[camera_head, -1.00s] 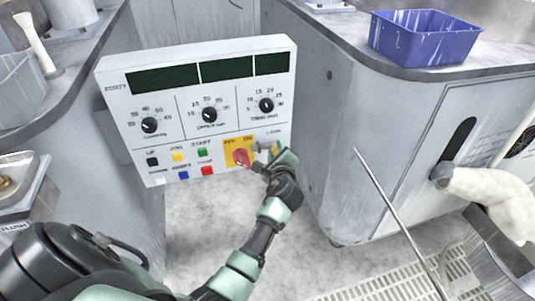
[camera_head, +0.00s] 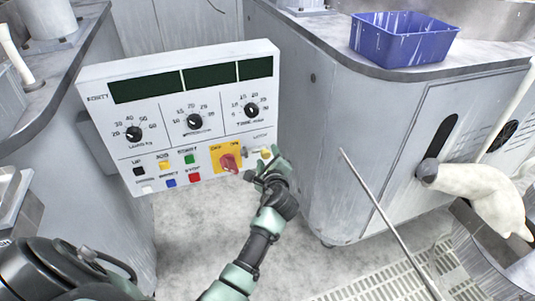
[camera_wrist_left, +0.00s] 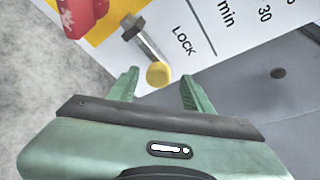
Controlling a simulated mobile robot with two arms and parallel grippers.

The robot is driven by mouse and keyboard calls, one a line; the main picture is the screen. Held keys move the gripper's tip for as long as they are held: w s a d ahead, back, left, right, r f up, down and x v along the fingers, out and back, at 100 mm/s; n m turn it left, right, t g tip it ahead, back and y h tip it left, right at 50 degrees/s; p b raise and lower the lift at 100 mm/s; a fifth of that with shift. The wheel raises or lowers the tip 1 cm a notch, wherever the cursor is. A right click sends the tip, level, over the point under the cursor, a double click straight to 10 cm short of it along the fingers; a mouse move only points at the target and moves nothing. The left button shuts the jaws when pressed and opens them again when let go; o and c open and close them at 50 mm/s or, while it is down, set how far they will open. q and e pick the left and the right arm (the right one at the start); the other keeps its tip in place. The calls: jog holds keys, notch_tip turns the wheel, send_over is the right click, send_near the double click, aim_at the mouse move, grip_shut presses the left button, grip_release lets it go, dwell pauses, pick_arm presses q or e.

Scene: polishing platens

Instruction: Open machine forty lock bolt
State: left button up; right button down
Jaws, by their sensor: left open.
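The machine forty control panel (camera_head: 150,118) faces me, with "FORTY" printed at its upper left. The lock bolt (camera_head: 254,152) sits at its lower right, a metal rod with a yellow knob. In the left wrist view the lock bolt (camera_wrist_left: 149,46) shows beside the word LOCK, its yellow knob (camera_wrist_left: 158,74) toward me. My left gripper (camera_head: 272,170) is open just in front of the panel's lower right corner. In the left wrist view its two green fingers (camera_wrist_left: 160,88) are apart, with the knob just beyond and between their tips. My right gripper is not in view.
A red switch (camera_head: 229,163) on a yellow plate is just left of the bolt. Dials and coloured buttons fill the panel. A blue bin (camera_head: 405,40) stands on the counter at right. A thin rod (camera_head: 385,215) and a white hose (camera_head: 480,185) are lower right.

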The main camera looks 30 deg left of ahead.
pick_arm(q)
jog(key=v, duration=0.5)
jog(key=shift+s+d+p, duration=0.2)
jog(key=shift+p, duration=0.2)
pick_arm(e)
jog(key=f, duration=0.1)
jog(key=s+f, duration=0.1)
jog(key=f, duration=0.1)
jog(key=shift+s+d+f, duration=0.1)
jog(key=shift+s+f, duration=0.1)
